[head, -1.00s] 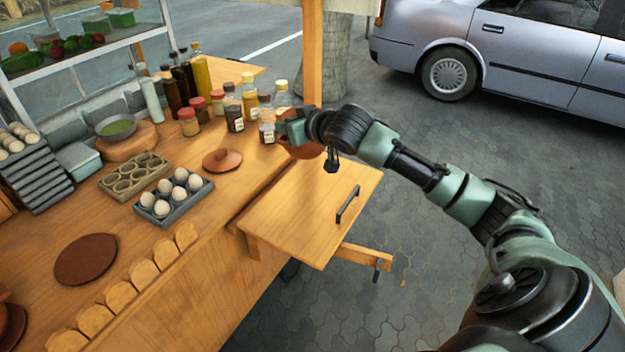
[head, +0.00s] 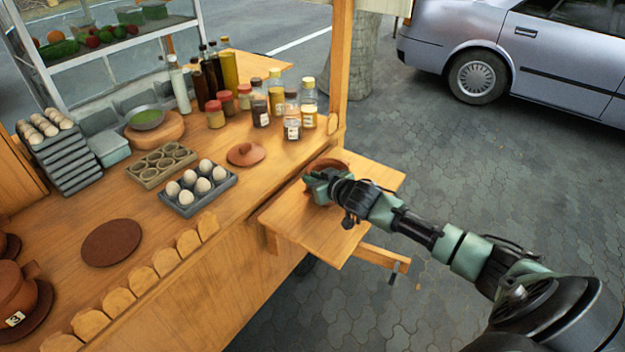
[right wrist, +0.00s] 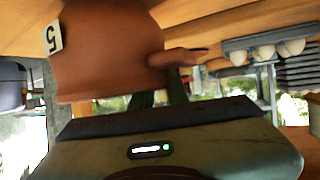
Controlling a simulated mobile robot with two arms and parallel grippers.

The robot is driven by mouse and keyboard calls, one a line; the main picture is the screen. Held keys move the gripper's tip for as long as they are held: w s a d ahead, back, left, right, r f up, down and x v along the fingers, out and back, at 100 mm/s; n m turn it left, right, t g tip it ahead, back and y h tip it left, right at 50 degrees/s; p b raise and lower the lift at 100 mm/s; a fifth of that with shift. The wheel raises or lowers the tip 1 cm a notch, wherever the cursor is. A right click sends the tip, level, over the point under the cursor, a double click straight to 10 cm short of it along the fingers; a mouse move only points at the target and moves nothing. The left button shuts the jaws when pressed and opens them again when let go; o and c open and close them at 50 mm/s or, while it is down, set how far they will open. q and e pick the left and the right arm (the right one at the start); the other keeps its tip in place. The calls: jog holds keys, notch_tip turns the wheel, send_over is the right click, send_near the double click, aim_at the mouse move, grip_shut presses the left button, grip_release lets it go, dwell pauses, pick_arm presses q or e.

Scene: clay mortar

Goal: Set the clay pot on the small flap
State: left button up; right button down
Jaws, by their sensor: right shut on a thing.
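The reddish-brown clay pot (head: 328,163) is over the far part of the small wooden flap (head: 318,232). My right gripper (head: 316,186) hides much of it in the head view. In the right wrist view the pot (right wrist: 110,50) appears upside down, with a white label reading 5. My right gripper (right wrist: 178,82) is shut on the pot's side handle (right wrist: 183,57). I cannot tell whether the pot's base touches the flap. My left gripper is not in view.
Bottles and jars (head: 290,115) stand on the counter beyond the flap, near a wooden post (head: 341,70). A clay lid (head: 246,153) and an egg tray (head: 196,201) lie on the counter. The flap's near part is bare.

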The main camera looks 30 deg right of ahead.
jog(key=shift+f, duration=0.15)
jog(key=shift+f, duration=0.1)
jog(key=c, duration=1.4)
grip_release()
jog(key=shift+f, duration=0.15)
jog(key=shift+o, duration=0.2)
jog(key=shift+r, duration=0.2)
jog(key=shift+s, duration=0.4)
jog(key=v, duration=1.1)
jog(key=shift+r+b, duration=0.15)
jog(key=shift+b, duration=0.15)
jog(key=shift+s, duration=0.15)
